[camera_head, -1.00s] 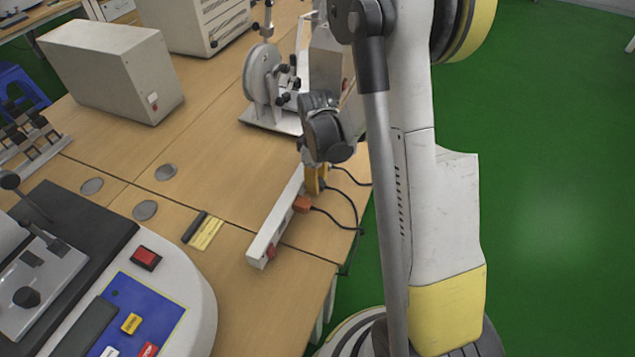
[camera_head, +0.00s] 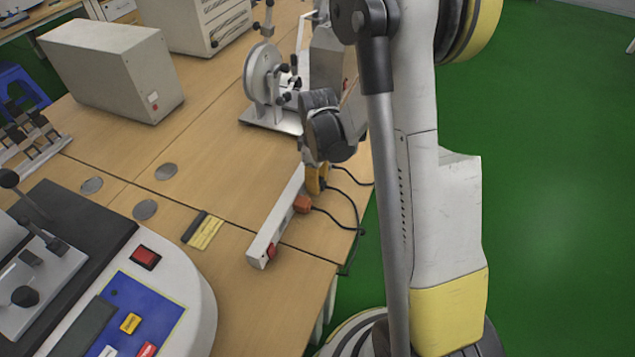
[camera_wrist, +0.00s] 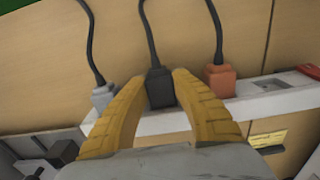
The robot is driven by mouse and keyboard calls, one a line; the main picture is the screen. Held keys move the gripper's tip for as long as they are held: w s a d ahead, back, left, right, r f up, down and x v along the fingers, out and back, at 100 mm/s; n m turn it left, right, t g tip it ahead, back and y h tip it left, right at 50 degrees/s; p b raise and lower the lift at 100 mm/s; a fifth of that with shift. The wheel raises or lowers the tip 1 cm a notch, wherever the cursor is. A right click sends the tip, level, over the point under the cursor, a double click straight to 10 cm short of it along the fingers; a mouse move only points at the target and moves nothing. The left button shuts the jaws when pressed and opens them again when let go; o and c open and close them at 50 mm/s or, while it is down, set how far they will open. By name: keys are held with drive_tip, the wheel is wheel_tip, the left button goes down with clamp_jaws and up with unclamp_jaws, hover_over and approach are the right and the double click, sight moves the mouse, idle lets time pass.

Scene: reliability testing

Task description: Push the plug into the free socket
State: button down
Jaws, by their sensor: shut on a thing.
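A white power strip (camera_head: 276,222) lies on the table near its right edge; it also crosses the wrist view (camera_wrist: 293,98). My gripper (camera_wrist: 158,82) has its yellow fingers shut on a black plug (camera_wrist: 160,90), whose cord runs up and away. The plug is at the strip; its lower end is hidden, so I cannot tell how deep it sits. An orange plug (camera_wrist: 219,80) stands in the strip to its right, and a grey plug (camera_wrist: 104,97) is to its left. An empty socket (camera_wrist: 270,85) shows right of the orange plug. In the head view my gripper (camera_head: 316,180) is over the strip's far part.
A red switch (camera_head: 271,251) is at the strip's near end. Black cords (camera_head: 350,205) hang over the table edge. A metal device with a disc (camera_head: 264,75) stands behind my gripper. A yellow label plate (camera_head: 204,232) lies left of the strip.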

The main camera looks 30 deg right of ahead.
drive_tip(key=shift+w+a, duration=0.3)
drive_tip(key=shift+w, duration=0.1)
idle(0.5)
drive_tip(key=c, duration=1.1)
unclamp_jaws()
drive_tip(key=shift+o, duration=0.2)
wheel_tip(320, 180, up, 12)
drive_tip(key=s+a+r+m+t, duration=0.3)
drive_tip(key=s+a+r, duration=0.1)
drive_tip(key=s, duration=0.3)
drive_tip(key=s+a+r+m+t, duration=0.4)
drive_tip(key=s+a+r, duration=0.1)
drive_tip(key=s+a, duration=0.1)
drive_tip(key=shift+s+a+r+m, duration=0.2)
drive_tip(key=shift+s+r+m, duration=0.1)
drive_tip(key=shift+s, duration=0.6)
